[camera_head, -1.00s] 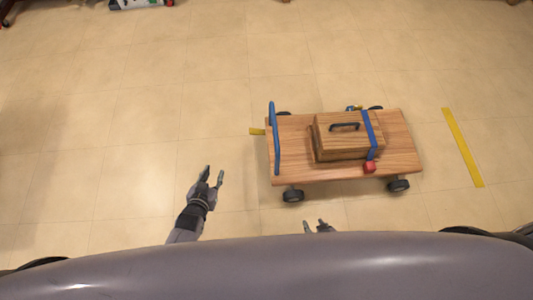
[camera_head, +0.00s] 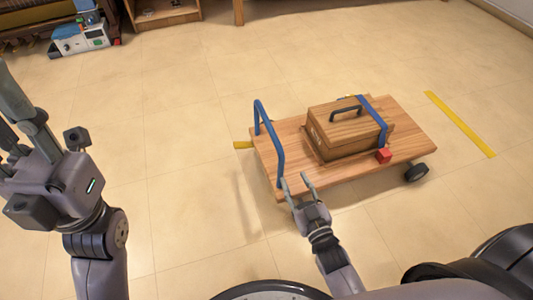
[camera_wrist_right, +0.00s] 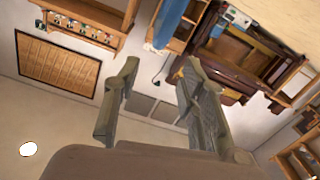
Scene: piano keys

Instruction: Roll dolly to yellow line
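The wooden dolly (camera_head: 408,140) stands on the floor right of centre in the head view. It has black wheels and a blue push handle (camera_head: 266,118) at its left end. A wooden box (camera_head: 330,145) with a dark grip and a blue strap rides on it. A yellow line (camera_head: 458,122) lies on the floor to the dolly's right, apart from it. My right gripper (camera_head: 297,181) is open near the handle's near lower end; contact cannot be told. Its open fingers (camera_wrist_right: 160,85) show nothing between them in the wrist view. My left gripper (camera_head: 42,108) is raised at far left, open and empty.
A red block (camera_head: 384,155) sits at the dolly's near edge. Furniture and a white-and-blue item (camera_head: 80,38) stand at the back left. The floor between dolly and line is clear.

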